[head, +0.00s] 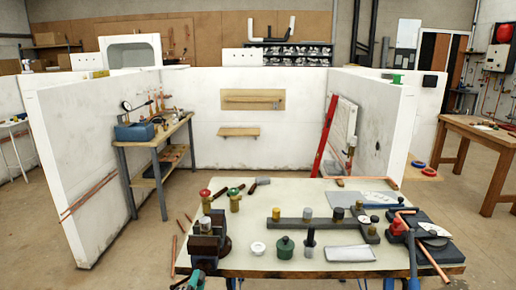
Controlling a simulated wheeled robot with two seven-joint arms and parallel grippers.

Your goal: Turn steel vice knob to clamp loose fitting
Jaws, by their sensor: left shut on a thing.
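The steel vice (207,244) stands at the left front corner of the pale workbench (310,200), dark with a brownish body. A brass fitting (205,226) stands upright at the top of the vice; I cannot tell how tightly the jaws hold it. My left gripper (196,276) is low at the bottom edge, just in front of the vice, and is shut on the vice knob. The knob itself is mostly hidden by the gripper. My right gripper is not in view.
Brass valves with red (205,199) and green (234,199) handwheels stand behind the vice. A white roll (258,248), a green pot (285,247) and a grey bar fixture (315,224) lie to the right. A copper pipe (433,262) juts over the bench's right front.

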